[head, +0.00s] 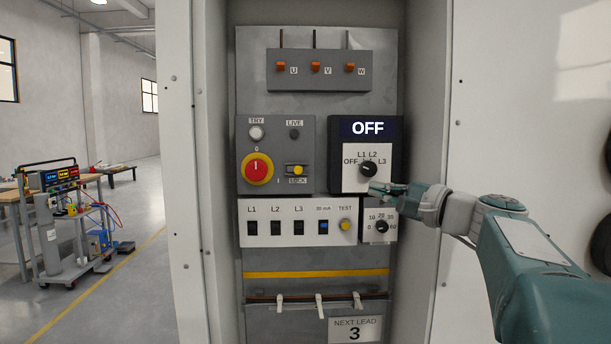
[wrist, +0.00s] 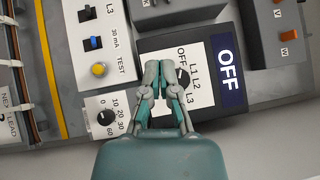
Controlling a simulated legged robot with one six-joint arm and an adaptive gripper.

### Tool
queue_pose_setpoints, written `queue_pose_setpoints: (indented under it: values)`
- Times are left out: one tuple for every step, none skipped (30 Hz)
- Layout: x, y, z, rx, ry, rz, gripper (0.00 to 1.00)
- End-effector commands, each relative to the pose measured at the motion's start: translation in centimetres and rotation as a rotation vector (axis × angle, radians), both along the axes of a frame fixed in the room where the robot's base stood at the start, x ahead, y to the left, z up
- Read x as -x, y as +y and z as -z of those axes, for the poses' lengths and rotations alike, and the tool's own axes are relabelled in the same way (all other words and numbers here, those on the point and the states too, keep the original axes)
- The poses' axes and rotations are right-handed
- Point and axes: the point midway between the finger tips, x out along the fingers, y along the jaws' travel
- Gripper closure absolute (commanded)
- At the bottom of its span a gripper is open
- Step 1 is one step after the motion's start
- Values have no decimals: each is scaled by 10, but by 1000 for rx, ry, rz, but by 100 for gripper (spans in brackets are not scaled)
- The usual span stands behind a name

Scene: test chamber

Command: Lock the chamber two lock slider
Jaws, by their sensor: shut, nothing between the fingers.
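The lock slider (head: 297,170) is a small yellow knob on a dark plate above the LOCK label, on the grey switch box (head: 307,130) in the cabinet. No chamber number is readable on it. My gripper (head: 374,188) is shut and empty, right of and slightly below the slider, apart from it. In the wrist view, my gripper's fingertips (wrist: 158,70) are together in front of the white selector plate, beside its black knob (wrist: 182,77). The slider cannot be made out in the wrist view.
A red rotary switch (head: 257,169) sits left of the slider. The selector knob (head: 368,169) is under an OFF display (head: 367,128). Below are a breaker strip (head: 262,240) and a small dial (head: 381,227). Cabinet side walls (head: 427,110) flank the panel.

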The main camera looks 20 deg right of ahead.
Motion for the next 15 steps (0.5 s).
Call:
queue_pose_setpoints:
  values:
    - [0, -1, -1, -2, -2, 1, 100]
    - [0, -1, -1, -2, -2, 0, 100]
    - [0, 0, -1, -2, -1, 0, 100]
    - [0, 0, 0, -2, -1, 0, 100]
    - [0, 0, 0, -2, -1, 0, 100]
    - [0, 0, 0, -1, -2, 0, 100]
    - [0, 0, 0, 0, -1, 0, 100]
    - [0, 0, 0, 0, -1, 0, 100]
    - [-1, 1, 0, 0, -1, -1, 100]
    - [-2, 1, 0, -1, -1, -1, 100]
    - [-4, 2, 0, -1, 0, -2, 100]
    - [-7, 4, -1, -1, 0, -2, 100]
    - [-10, 5, -1, -1, 0, -2, 100]
    - [-14, 8, -2, -1, 0, -3, 100]
    - [-20, 11, -3, 0, -1, -4, 100]
